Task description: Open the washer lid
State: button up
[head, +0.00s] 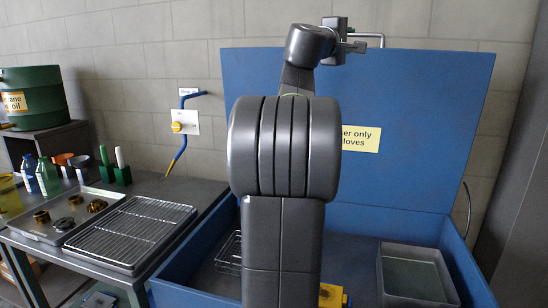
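The blue washer lid (420,130) stands raised and upright behind the open blue washer (462,262). A yellow sign on the lid is partly covered by my arm. A thin metal handle (381,39) shows at the lid's top edge. My gripper (352,46) is up at that top edge, just left of the visible part of the handle. It is small and seen from behind, so I cannot tell whether its fingers are around the handle or only beside it. My arm hides the middle of the lid and part of the washer.
Inside the washer are a wire basket (229,254), a yellow part (331,295) and a grey bin (412,275). On the left, a bench holds a wire rack tray (130,232), a tray of metal parts (68,216) and several bottles. A green drum (34,97) stands behind.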

jog(key=shift+w+d, duration=0.25)
jog(key=shift+w, duration=0.1)
